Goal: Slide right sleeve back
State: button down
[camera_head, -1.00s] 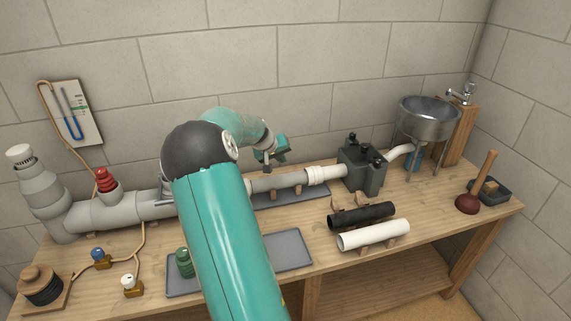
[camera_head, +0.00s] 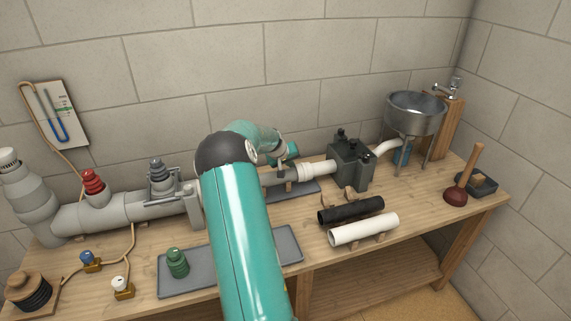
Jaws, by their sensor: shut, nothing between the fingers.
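The right sleeve is the white collar (camera_head: 314,171) on the horizontal pipe, just left of the dark grey box. A short grey pipe piece (camera_head: 277,178) shows to its left, partly hidden by my arm. My gripper (camera_head: 288,167) is shut and empty at the pipe, a little left of the white collar. Its fingers are small and partly hidden, so I cannot tell whether they touch the pipe or collar.
The dark grey box (camera_head: 351,165) stands right of the collar, with the metal sink (camera_head: 415,112) beyond. A black pipe (camera_head: 350,211) and a white pipe (camera_head: 363,229) lie in front. A grey tray (camera_head: 190,284) holds a green fitting (camera_head: 177,262). The plunger (camera_head: 463,180) stands at right.

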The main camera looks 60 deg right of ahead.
aim_at(302, 166)
jog(key=shift+s+d, duration=1.85)
jog(key=shift+w+a, duration=0.45)
jog(key=shift+w, duration=0.05)
jog(key=shift+w+a, duration=0.95)
jog(key=shift+a, duration=0.05)
jog(key=v, duration=1)
